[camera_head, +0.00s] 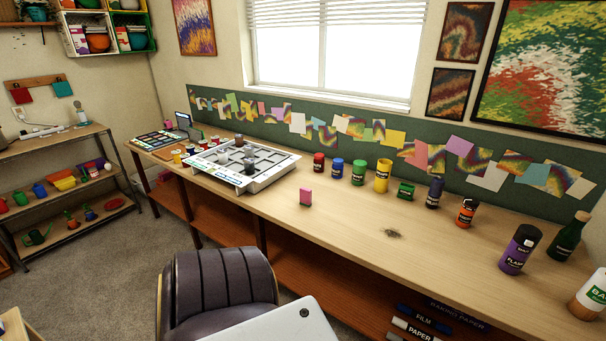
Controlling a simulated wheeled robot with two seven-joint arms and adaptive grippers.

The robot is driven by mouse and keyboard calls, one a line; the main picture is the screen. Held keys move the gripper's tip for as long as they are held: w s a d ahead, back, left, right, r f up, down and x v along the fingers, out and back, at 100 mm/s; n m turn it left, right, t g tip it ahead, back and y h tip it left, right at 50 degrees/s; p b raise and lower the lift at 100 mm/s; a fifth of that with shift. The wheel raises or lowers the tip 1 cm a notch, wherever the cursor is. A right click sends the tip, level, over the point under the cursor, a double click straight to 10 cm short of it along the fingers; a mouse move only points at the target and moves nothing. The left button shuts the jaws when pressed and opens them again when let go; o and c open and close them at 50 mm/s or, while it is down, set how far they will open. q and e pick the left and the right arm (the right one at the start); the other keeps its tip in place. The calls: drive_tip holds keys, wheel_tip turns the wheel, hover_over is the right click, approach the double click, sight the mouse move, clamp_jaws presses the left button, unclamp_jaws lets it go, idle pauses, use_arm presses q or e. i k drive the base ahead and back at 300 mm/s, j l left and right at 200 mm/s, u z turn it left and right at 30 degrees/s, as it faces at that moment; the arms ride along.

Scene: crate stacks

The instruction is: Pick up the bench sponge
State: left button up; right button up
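A small pink upright block (305,197), which looks like the bench sponge, stands on the long wooden bench (345,215) near its front edge, right of the tray. Its surface texture is too small to make out. Nothing touches it. Neither of my grippers shows in the head view.
A white compartment tray (278,172) holds a few dark items. Several jars, including a yellow one (383,175), line the bench's back. A purple can (518,249) and a green bottle (568,236) stand at right. A dark chair (221,285) is before the bench. Bench around the block is clear.

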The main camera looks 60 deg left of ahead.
sight(305, 193)
drive_tip(key=i+j+u, duration=0.15)
drive_tip(key=u, duration=0.35)
drive_tip(key=i+u, duration=0.25)
drive_tip(key=u, duration=0.25)
drive_tip(key=i+u, duration=0.2)
drive_tip(key=u, duration=0.3)
drive_tip(key=i+u, duration=0.2)
drive_tip(key=u, duration=0.3)
drive_tip(key=i+l+u, duration=0.2)
drive_tip(key=u, duration=0.3)
